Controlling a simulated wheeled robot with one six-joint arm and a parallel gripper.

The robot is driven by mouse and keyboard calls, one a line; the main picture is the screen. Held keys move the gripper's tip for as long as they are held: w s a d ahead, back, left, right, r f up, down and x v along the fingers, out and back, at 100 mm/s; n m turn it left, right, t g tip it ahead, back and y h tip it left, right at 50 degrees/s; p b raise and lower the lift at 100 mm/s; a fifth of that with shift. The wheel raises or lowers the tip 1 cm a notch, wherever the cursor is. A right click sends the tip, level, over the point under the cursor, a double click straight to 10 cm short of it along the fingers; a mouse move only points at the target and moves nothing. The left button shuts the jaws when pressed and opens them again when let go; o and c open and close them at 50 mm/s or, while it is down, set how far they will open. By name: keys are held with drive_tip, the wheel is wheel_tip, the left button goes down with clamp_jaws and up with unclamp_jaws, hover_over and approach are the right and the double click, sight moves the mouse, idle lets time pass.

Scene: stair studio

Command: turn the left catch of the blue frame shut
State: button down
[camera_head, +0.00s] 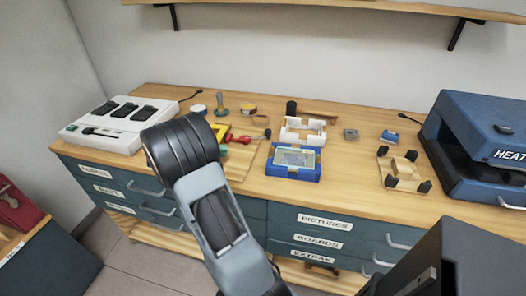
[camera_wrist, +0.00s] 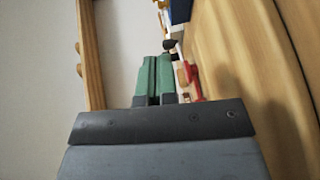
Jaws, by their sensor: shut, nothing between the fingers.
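The blue frame (camera_head: 293,175) lies flat near the front edge of the bench, with a pale picture or panel (camera_head: 295,157) in it. Small tan bits show at its sides, but its left catch is too small to make out, and I cannot tell how it is turned. My gripper (camera_wrist: 155,62) shows in the wrist view as two green fingers, shut with nothing between them. In the head view my own arm hides most of it, to the left of the frame. The gripper is apart from the frame.
A red-handled tool (camera_head: 240,139) lies left of the frame and shows beside my fingers in the wrist view (camera_wrist: 190,82). A white block holder (camera_head: 303,131) stands just behind the frame. A wooden jig (camera_head: 403,171) and blue heat press (camera_head: 480,140) stand right.

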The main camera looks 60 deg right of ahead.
sight(271, 151)
drive_tip(key=shift+s+d, duration=0.1)
drive_tip(key=p+x, duration=0.1)
drive_tip(key=x, duration=1.2)
drive_tip(key=shift+s+d+f, duration=0.15)
drive_tip(key=shift+s+d, duration=0.05)
drive_tip(key=shift+d, duration=0.1)
drive_tip(key=shift+s, duration=0.1)
